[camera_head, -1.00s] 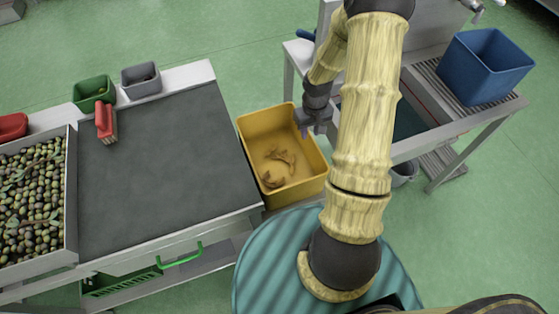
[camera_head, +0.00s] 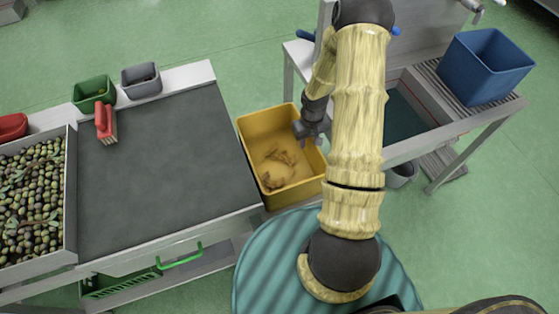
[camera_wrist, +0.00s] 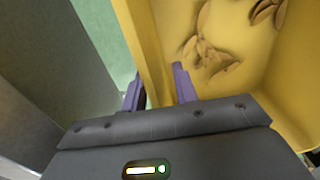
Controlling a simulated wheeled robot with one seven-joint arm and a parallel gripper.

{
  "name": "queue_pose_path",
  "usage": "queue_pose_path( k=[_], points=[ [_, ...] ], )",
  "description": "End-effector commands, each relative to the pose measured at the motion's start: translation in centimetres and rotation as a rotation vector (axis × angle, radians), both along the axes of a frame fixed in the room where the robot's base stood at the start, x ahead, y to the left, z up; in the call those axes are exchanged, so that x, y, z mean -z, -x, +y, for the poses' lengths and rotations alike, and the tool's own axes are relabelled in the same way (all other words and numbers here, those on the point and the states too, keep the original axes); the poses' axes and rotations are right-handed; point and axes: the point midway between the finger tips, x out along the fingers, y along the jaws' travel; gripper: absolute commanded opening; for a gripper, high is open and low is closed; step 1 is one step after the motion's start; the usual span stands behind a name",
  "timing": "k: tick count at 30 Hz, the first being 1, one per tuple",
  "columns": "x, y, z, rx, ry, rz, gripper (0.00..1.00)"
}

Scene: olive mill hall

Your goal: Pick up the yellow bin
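The yellow bin (camera_head: 246,130) stands between the dark-topped table and the sink unit, with brown scraps lying in it. My gripper (camera_head: 308,139) is at the bin's right side, by its rim, pointing down. In the wrist view the yellow bin (camera_wrist: 270,85) fills the upper right, with one wall rising between my two purple fingers. My gripper (camera_wrist: 158,90) is open, one finger on the outer side of that wall and one on the inner side. Whether either finger touches the wall cannot be told.
The table (camera_head: 160,150) close on the left carries an olive tray (camera_head: 72,200), a red brush (camera_head: 106,123) and small green (camera_head: 94,90) and grey (camera_head: 141,80) bins. The sink unit (camera_head: 440,122) with a blue bin (camera_head: 485,66) stands right.

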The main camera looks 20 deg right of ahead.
Motion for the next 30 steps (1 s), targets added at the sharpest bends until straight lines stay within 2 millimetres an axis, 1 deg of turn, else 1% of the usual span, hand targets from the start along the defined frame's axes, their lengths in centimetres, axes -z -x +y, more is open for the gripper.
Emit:
queue_pose_path(
  k=[11,12,16,17,30],
  points=[
    [-0.05,0.03,-0.02,0.001,0.000,0.001,0.29],
    [-0.04,0.04,-0.02,0.001,0.000,0.001,0.27],
    [-0.05,0.04,-0.02,0.001,0.000,0.001,0.02],
    [-0.05,0.04,-0.02,0.000,0.000,0.001,0.00],
    [-0.05,0.04,0.00,0.000,0.000,0.001,0.00]
  ],
)
